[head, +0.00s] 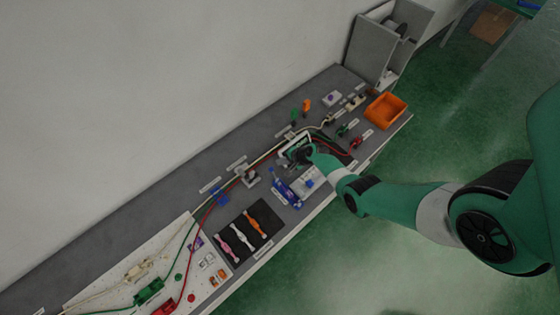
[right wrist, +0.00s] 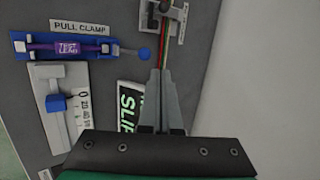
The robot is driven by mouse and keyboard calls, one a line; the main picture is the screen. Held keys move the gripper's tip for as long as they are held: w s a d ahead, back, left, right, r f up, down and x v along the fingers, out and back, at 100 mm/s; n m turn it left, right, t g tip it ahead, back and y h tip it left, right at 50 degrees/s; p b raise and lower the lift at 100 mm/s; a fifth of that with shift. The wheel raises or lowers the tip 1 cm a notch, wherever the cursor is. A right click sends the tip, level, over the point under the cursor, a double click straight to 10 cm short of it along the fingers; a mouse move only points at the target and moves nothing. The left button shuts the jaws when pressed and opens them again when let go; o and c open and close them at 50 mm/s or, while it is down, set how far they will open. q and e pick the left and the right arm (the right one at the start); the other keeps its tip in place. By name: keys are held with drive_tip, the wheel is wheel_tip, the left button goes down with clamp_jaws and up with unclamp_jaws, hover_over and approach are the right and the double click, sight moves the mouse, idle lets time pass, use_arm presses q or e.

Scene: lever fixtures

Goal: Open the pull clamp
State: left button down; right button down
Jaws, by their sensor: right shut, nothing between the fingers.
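The pull clamp (right wrist: 70,47) lies at the upper left of the right wrist view, below its PULL CLAMP label (right wrist: 80,28). It has a blue body with a purple strip marked TEST LEAD, and a thin rod ending in a blue ball knob (right wrist: 145,54). In the head view the clamp (head: 287,194) shows small and blue. My right gripper (right wrist: 160,78) is shut and empty, with its fingertips to the right of and below the knob, apart from it in the picture. It also shows in the head view (head: 299,156). My left gripper is not in view.
A white slide fixture with a blue block (right wrist: 57,102) stands beside the clamp. A SLIP sign (right wrist: 130,105) is near my fingers. Cables run to a grey holder (right wrist: 165,15). An orange bin (head: 386,110) and a dark mat with connectors (head: 262,240) are further off.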

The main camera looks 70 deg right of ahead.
wheel_tip(320, 180, up, 9)
drive_tip(key=d+p, duration=0.1)
drive_tip(key=p, duration=0.2)
drive_tip(key=shift+s+d, duration=0.2)
drive_tip(key=shift+d, duration=0.2)
drive_tip(key=shift+f, duration=0.1)
